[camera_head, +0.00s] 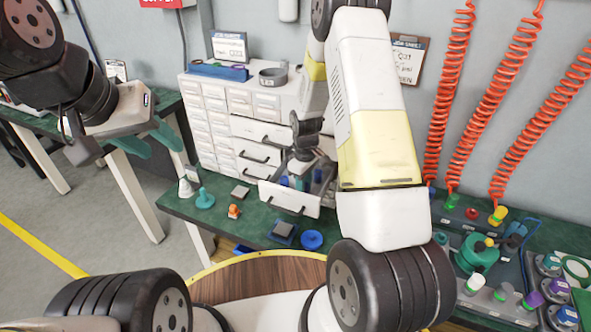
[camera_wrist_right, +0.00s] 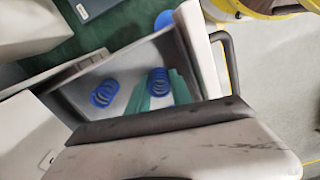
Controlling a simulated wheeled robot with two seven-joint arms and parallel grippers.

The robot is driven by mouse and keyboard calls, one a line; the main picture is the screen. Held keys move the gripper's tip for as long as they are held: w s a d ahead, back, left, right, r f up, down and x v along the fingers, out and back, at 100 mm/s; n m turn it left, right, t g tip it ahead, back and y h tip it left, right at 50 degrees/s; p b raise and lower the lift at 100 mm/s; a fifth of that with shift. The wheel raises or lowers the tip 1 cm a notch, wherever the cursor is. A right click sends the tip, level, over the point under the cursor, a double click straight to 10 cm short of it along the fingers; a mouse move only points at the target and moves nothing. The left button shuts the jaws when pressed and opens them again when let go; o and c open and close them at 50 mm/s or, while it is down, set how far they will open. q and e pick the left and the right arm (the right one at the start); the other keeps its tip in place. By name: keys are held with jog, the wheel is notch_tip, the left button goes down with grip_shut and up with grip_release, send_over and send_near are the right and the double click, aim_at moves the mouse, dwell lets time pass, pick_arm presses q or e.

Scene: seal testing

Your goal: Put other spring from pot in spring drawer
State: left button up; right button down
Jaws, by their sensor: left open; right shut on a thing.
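The open spring drawer (camera_head: 288,200) sticks out low on the white cabinet. In the right wrist view the drawer (camera_wrist_right: 73,68) holds one blue spring (camera_wrist_right: 103,93) lying on its floor, apart from my fingers. My right gripper (camera_head: 303,182) reaches down into the drawer. Its teal fingers (camera_wrist_right: 161,95) are shut on a second blue spring (camera_wrist_right: 158,78), inside the drawer walls. Whether that spring touches the floor is unclear. My left gripper (camera_head: 146,143) is open and empty, left of the cabinet. A round grey pot (camera_head: 273,77) stands on the cabinet; its inside is hard to make out.
Two more drawers (camera_head: 262,133) above are partly pulled out. A blue tray (camera_head: 218,70) sits on the cabinet. Small parts, including a teal cone (camera_head: 204,198), an orange piece (camera_head: 233,211) and a blue ring (camera_head: 312,240), lie on the green bench. Red coiled hoses (camera_head: 445,100) hang at right.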

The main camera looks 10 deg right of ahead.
jog(key=shift+f, duration=0.1)
jog(key=c, duration=1.4)
grip_release()
jog(key=shift+c, duration=0.2)
jog(key=s+r+m+t+y, duration=0.15)
jog(key=s+r, duration=0.25)
jog(key=r, duration=1.1)
jog(key=s+r+m+t+h, duration=0.1)
jog(key=s+r+m, duration=0.3)
jog(key=r, duration=1)
jog(key=s+a+r+m+t+y, duration=0.1)
jog(key=s+r+t, duration=0.1)
jog(key=s+r, duration=0.2)
jog(key=s+r+m+t, duration=0.1)
jog(key=s+r, duration=0.3)
jog(key=s, duration=0.7)
jog(key=shift+s+a+m+t+y, duration=0.25)
jog(key=shift+a+m+t+y, duration=0.1)
jog(key=shift+m, duration=0.1)
